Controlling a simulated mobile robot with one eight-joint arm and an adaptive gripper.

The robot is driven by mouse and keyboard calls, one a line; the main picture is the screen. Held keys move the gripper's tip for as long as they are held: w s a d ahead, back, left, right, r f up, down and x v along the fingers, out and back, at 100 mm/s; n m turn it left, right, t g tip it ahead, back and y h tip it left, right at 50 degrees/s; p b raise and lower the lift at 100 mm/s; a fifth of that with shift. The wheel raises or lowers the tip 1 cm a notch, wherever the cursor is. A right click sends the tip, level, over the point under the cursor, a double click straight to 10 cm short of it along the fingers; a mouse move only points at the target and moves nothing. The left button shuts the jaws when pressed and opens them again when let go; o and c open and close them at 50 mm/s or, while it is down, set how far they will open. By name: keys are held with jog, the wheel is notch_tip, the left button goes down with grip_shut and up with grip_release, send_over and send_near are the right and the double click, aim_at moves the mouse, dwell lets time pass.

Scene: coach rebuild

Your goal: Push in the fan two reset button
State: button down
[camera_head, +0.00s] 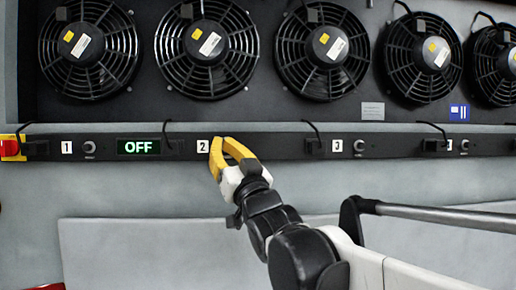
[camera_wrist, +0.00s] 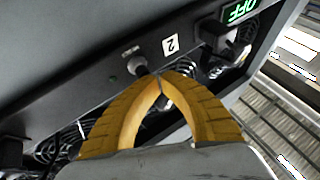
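The fan two label (camera_head: 203,146) is on the black rail under the second fan (camera_head: 170,48), and it also shows in the wrist view (camera_wrist: 170,45). Beside it in the wrist view is a small dark reset button (camera_wrist: 134,60). In the head view this button is hidden behind my gripper (camera_head: 222,141). My gripper's yellow fingers meet at their tips in the wrist view (camera_wrist: 159,77); it is shut and empty. The tips appear very close to the button, slightly to one side. I cannot tell whether they touch it.
A green OFF display (camera_head: 139,147) sits left of label 2. Similar buttons stand by label 1 (camera_head: 89,149) and label 3 (camera_head: 359,147). Black cables (camera_head: 311,138) cross the rail. A red and yellow switch (camera_head: 10,147) is at far left. A grey bar (camera_head: 440,213) is at lower right.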

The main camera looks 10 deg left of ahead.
jog(key=shift+w+a, duration=0.1)
jog(key=shift+w, duration=0.25)
jog(key=shift+s, duration=0.2)
jog(key=shift+s+d, duration=0.3)
jog(key=shift+s, duration=0.6)
jog(key=shift+s+d+p, duration=0.15)
jog(key=shift+s+d, duration=0.05)
jog(key=shift+s, duration=0.6)
jog(key=shift+s+d+p, duration=0.1)
jog(key=shift+s+d, duration=0.1)
jog(key=shift+s, duration=0.6)
jog(key=shift+s+d+p, duration=0.15)
jog(key=shift+s+d, duration=0.05)
jog(key=shift+s, duration=0.6)
